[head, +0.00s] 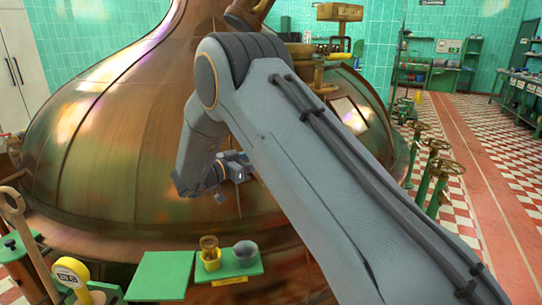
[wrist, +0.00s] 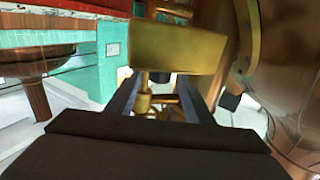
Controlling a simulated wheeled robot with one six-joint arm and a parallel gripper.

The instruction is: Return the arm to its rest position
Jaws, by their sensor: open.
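My arm reaches from the lower right across the head view and bends down in front of the large copper kettle (head: 105,150). My gripper (head: 236,172) is small there, low before the kettle's flank and partly hidden by my arm. In the wrist view its two dark fingers (wrist: 160,92) stand apart, open. Brass parts show between and beyond them, with a brass block (wrist: 180,47) above. I see nothing held; whether the fingers touch any brass is unclear.
A green stand (head: 232,268) with a brass cup (head: 210,253) and a grey ball-like piece (head: 245,252) is at the front, beside a green plate (head: 160,276). A yellow dial gauge (head: 70,275) stands left. Valve wheels (head: 437,165) line the right. The red floor strip (head: 480,160) looks clear.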

